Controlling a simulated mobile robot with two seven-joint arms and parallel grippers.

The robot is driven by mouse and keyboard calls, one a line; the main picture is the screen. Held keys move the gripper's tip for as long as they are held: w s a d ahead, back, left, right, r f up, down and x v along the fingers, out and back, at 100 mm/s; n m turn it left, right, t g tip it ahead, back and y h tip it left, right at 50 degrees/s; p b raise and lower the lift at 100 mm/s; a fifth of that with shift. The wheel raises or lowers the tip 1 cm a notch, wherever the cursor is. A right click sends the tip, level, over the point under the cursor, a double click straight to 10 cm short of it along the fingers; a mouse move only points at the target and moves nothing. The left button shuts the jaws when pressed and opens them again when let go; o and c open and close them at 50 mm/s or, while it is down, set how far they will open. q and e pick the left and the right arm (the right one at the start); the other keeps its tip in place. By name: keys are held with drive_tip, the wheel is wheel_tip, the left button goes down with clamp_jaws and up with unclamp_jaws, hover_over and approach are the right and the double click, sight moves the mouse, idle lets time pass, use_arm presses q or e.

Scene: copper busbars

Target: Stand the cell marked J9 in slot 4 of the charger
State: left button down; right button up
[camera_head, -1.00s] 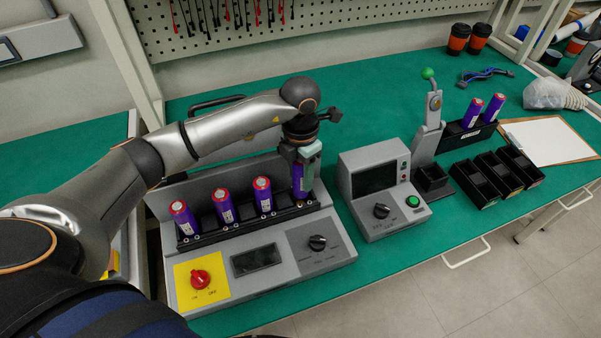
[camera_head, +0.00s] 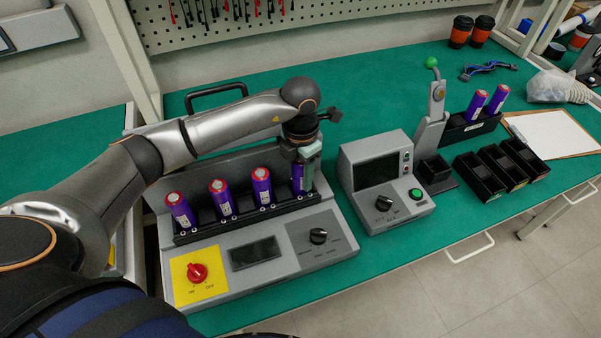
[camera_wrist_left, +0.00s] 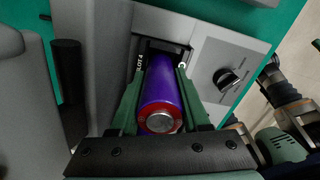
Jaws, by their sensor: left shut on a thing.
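The grey charger (camera_head: 262,229) stands on the green bench with a row of purple cells in its black holder. My left gripper (camera_head: 304,162) is shut on a purple cell (camera_head: 297,180) at the rightmost position of that row. In the left wrist view the same cell (camera_wrist_left: 161,92) sits between the two green fingers (camera_wrist_left: 155,100), with its red-ringed end toward the camera. The label SLOT 4 (camera_wrist_left: 138,66) shows beside it. The cell is upright, its lower end in or at the slot; the exact depth is hidden. Its J9 mark is not readable. My right gripper (camera_wrist_left: 290,146) shows only partly.
Three other cells stand left of it, the nearest (camera_head: 262,186) close to my gripper. A grey tester (camera_head: 385,185) stands right of the charger. Further right are black trays (camera_head: 503,168) and a black rack (camera_head: 468,128) with two cells. Bench is clear behind the tester.

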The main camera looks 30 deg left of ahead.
use_arm(q)
drive_tip(key=shift+f, duration=0.3)
drive_tip(key=shift+f+b, duration=0.25)
drive_tip(key=shift+b, duration=0.25)
drive_tip(key=shift+c, duration=1.5)
unclamp_jaws()
drive_tip(key=shift+r+p, duration=2.05)
drive_tip(key=shift+r, duration=0.95)
